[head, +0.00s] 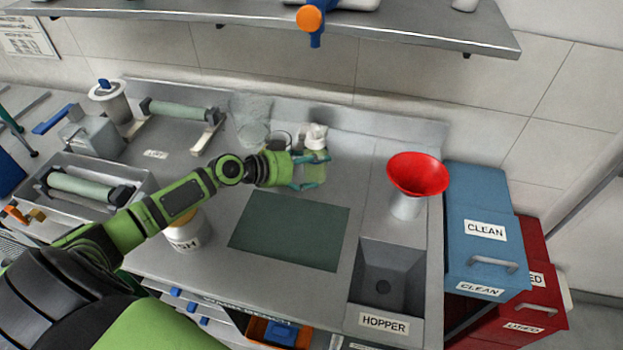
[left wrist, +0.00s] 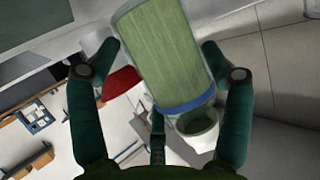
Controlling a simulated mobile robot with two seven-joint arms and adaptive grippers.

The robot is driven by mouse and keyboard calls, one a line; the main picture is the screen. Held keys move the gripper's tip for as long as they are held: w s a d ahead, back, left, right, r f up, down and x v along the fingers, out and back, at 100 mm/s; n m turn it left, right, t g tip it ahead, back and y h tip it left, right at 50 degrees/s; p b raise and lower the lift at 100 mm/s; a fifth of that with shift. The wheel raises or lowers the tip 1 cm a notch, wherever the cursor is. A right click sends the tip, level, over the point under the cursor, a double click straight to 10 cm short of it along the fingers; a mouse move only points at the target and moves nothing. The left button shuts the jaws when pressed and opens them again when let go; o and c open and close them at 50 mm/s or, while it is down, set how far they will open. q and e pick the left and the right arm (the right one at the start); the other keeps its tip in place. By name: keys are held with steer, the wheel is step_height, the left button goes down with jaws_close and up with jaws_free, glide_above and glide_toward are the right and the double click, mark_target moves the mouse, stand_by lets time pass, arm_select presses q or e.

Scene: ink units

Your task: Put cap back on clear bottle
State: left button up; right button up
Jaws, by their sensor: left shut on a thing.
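My left gripper (head: 309,173) reaches in from the left over the back of the counter. Its teal fingers are shut on the sides of a pale green, see-through bottle (head: 317,172). In the left wrist view the bottle (left wrist: 165,52) stands between the two fingers (left wrist: 168,78), slightly tilted, with a blue band (left wrist: 187,104) near one end. A round white-green piece (left wrist: 198,126) with a hollow face shows beyond the band; I cannot tell whether it is the bottle's neck or a cap. A white piece (head: 315,136) shows just above the gripper in the head view. My right gripper is out of view.
A dark green mat (head: 290,230) lies bare on the counter. A red funnel (head: 418,173) stands at the right, behind the sink labelled HOPPER (head: 388,282). Clear glassware (head: 252,133) stands left of the bottle. A labelled white jar (head: 187,235) is below my arm.

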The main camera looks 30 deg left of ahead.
mark_target(307, 178)
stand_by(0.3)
arm_select(q)
steer(key=shift+w+f, duration=0.1)
steer(key=shift+f, duration=1.8)
steer(key=shift+f, duration=0.15)
steer(key=o, duration=1.6)
